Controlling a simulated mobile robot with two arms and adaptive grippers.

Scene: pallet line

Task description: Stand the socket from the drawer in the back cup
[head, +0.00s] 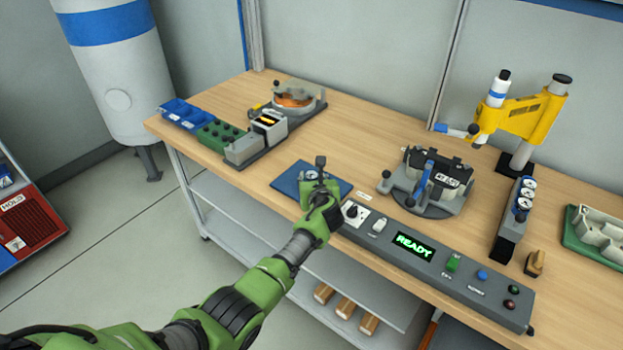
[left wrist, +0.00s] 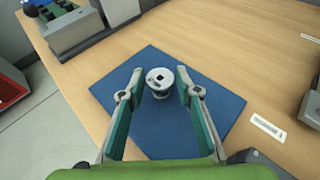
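A silver socket (left wrist: 160,82) with a square hole in its top shows upright in the left wrist view, over the blue mat (left wrist: 215,105). My left gripper (left wrist: 159,84) points down at it, one finger on each side, with narrow gaps between fingers and socket. Whether the socket rests on the mat is hard to tell. In the head view my left gripper (head: 320,165) is above the blue mat (head: 287,184) and the socket is not clearly visible. A grey drawer-like box (head: 242,151) sits at the left of the bench. I cannot tell which thing is the back cup.
A grey panel (head: 470,284) with a green READY display lines the front edge. A round fixture (head: 425,203), a yellow press (head: 520,115) and a dark block (head: 508,238) with round silver tops stand to the right. Bare wood lies behind the mat.

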